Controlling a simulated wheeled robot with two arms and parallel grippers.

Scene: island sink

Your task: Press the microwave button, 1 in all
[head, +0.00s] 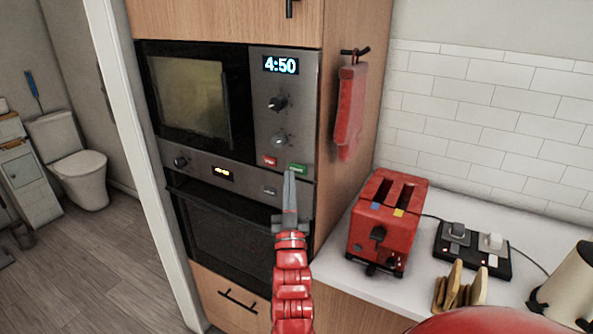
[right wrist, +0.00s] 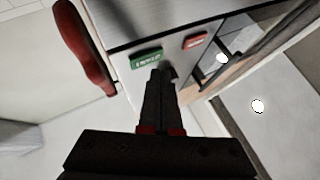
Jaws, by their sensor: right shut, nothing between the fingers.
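The microwave (head: 195,98) is built into a wooden cabinet, its door shut and its display reading 4:50. Its panel has two knobs, a red button (head: 270,160) and a green button (head: 298,168) at the bottom. In the right wrist view the green button (right wrist: 147,58) and the red button (right wrist: 195,40) show close by. My right gripper (head: 290,174) is shut and empty, its tips just below the green button in the head view. In the right wrist view its tips (right wrist: 161,70) are near the green button's lower edge; I cannot tell whether they touch. My left gripper is not in view.
An oven (head: 225,225) sits under the microwave. A red mitt (head: 349,110) hangs on the cabinet side. A red toaster (head: 388,220), a socket block (head: 472,250) and toast slices (head: 460,287) in a rack stand on the counter at right. Open floor lies at left.

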